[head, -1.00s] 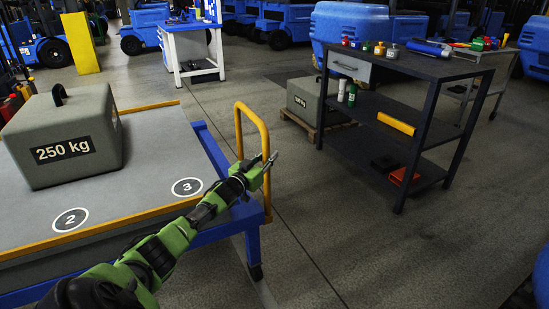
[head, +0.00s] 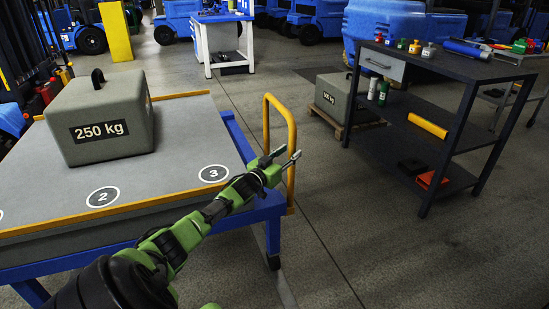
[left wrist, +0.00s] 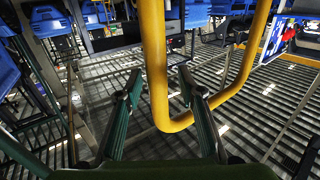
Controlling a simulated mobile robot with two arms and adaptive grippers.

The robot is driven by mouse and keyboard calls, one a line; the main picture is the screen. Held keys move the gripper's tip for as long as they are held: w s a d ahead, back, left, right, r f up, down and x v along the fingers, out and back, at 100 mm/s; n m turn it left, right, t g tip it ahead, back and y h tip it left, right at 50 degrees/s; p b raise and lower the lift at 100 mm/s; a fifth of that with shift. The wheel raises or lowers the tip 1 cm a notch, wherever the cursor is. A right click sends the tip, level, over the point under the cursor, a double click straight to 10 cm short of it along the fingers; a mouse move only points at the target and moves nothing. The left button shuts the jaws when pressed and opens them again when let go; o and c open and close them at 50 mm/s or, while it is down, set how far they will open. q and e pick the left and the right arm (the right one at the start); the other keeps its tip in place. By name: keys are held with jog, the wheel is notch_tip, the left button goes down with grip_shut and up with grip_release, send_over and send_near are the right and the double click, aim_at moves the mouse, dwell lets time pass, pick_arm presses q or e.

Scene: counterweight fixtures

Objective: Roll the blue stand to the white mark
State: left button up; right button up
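The blue stand (head: 246,151) is at the left in the head view, with a grey top, yellow edge strips and white circles numbered 2 and 3. A grey 250 kg weight (head: 104,121) sits on it. A yellow tube handle (head: 267,117) rises at its right end. My left gripper (head: 284,157) is at this handle, fingers spread. In the left wrist view the handle (left wrist: 156,62) shows between the open fingers (left wrist: 160,80); contact is unclear. A pale strip (head: 285,290) lies on the floor by the stand; I cannot tell whether it is the white mark. My right gripper is out of view.
A dark workbench (head: 440,72) with jars and tools stands at the right. Behind its left end, another grey weight (head: 331,98) rests on a pallet. A white table (head: 204,42) stands at the back. Floor between stand and workbench is open.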

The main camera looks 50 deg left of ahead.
pick_arm(q)
jog(key=s+d, duration=0.1)
jog(key=s, duration=0.9)
jog(key=shift+s+d, duration=0.15)
jog(key=shift+d, duration=0.2)
